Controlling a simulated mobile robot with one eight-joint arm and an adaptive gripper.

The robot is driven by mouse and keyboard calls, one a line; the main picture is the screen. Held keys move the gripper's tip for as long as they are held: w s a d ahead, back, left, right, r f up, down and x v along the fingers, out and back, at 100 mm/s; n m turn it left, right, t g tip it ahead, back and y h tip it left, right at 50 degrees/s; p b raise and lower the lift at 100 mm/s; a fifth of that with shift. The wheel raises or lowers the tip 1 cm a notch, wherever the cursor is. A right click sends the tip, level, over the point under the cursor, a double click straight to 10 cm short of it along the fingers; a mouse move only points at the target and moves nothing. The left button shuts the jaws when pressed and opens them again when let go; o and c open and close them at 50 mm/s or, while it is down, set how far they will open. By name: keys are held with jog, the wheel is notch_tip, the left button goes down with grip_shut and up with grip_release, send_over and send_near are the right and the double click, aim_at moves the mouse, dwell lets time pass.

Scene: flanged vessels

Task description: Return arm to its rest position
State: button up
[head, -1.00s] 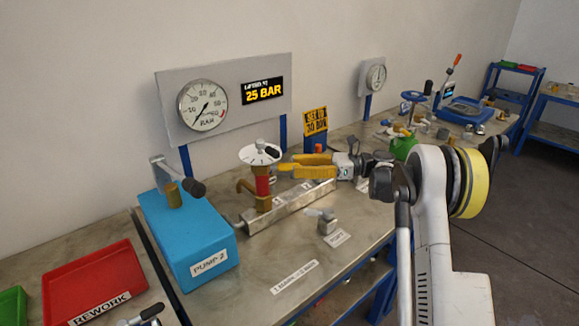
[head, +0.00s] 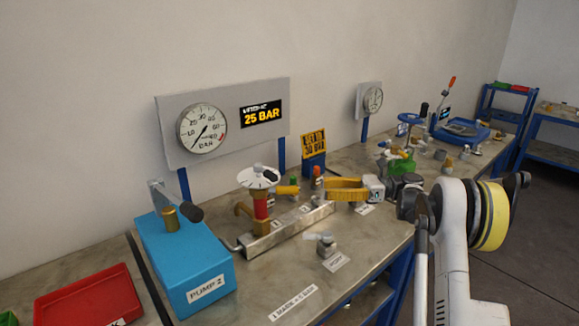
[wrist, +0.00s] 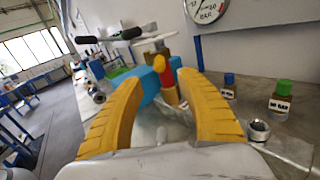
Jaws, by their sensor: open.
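My gripper (head: 330,189) has yellow fingers and is at the right end of the metal manifold, above the bench. In the wrist view my gripper (wrist: 165,105) has its two yellow fingers spread apart with nothing held between them. Beyond the gap stands the valve with a red stem (wrist: 168,78). In the head view the white valve dial (head: 258,178) sits on top of that brass and red valve, left of my gripper and apart from it. My arm reaches in from the lower right.
A blue pump (head: 190,262) stands left of the metal manifold (head: 290,232). A gauge panel (head: 222,120) reads 25 BAR behind it. A yellow sign (head: 314,146) stands behind my gripper. A red tray (head: 85,298) is at lower left. The bench front is mostly clear.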

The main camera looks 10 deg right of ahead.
jog(key=s+a+r+n+h, duration=0.3)
jog(key=s+a+n+h, duration=0.1)
jog(key=s+a, duration=0.25)
jog(key=s+a+r+n+h, duration=0.3)
jog(key=s+a+h, duration=0.15)
jog(key=a, duration=0.35)
jog(key=s+d+f+n+t+h, duration=0.1)
jog(key=s+d+f+n+h, duration=0.1)
jog(key=s+n, duration=0.5)
jog(key=s+d+f+n+t+h, duration=0.2)
jog(key=s+f+n+h, duration=0.3)
jog(key=s, duration=1.1)
jog(key=n+h, duration=0.2)
jog(key=shift+s+f+n, duration=0.3)
jog(key=shift+s, duration=0.05)
